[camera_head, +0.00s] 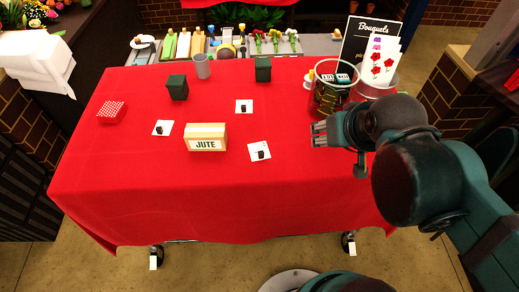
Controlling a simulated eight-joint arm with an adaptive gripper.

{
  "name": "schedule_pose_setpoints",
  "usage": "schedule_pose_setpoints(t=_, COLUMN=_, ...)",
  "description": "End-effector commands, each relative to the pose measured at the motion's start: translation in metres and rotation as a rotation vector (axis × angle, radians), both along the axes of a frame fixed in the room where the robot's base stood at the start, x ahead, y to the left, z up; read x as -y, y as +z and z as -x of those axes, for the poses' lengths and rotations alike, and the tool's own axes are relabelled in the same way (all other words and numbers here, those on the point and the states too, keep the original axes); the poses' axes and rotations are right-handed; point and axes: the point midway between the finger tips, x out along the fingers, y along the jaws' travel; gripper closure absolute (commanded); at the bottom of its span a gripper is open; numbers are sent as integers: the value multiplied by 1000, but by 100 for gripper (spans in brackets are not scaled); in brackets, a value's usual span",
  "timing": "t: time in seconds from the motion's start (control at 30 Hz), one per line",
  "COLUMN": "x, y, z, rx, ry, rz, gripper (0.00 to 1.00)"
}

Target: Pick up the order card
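Three small white cards lie on the red table, each with a small dark thing on it: a left card (159,125), a back card (240,104) and a front card (254,146). Larger white cards with red and purple flowers (381,54) stand in a round container at the back right. I cannot tell which of these is the order card. My gripper (316,134) is over the right part of the table, pointing left, to the right of the front card and apart from it. Its fingers are too small to tell whether they are open or shut.
A box marked JUTE (206,143) stands mid-table. Two dark green containers (177,88) (263,69), a grey cup (202,67) and a red patterned box (112,112) stand around it. A glass container (332,99) stands just behind my gripper. The table's front is clear.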

Motion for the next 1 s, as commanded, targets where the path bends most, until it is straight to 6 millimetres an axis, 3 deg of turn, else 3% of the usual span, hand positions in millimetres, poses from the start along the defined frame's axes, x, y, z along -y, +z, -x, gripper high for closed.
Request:
schedule_pose_setpoints(t=0.27, x=0, y=0, z=0, rx=0, ry=0, rz=0, gripper=61)
schedule_pose_setpoints(t=0.43, x=0, y=0, z=0, rx=0, ry=0, rz=0, gripper=83)
schedule_pose_setpoints(t=1.0, x=-6, y=4, z=-5, rx=-22, ry=57, rz=29, gripper=83)
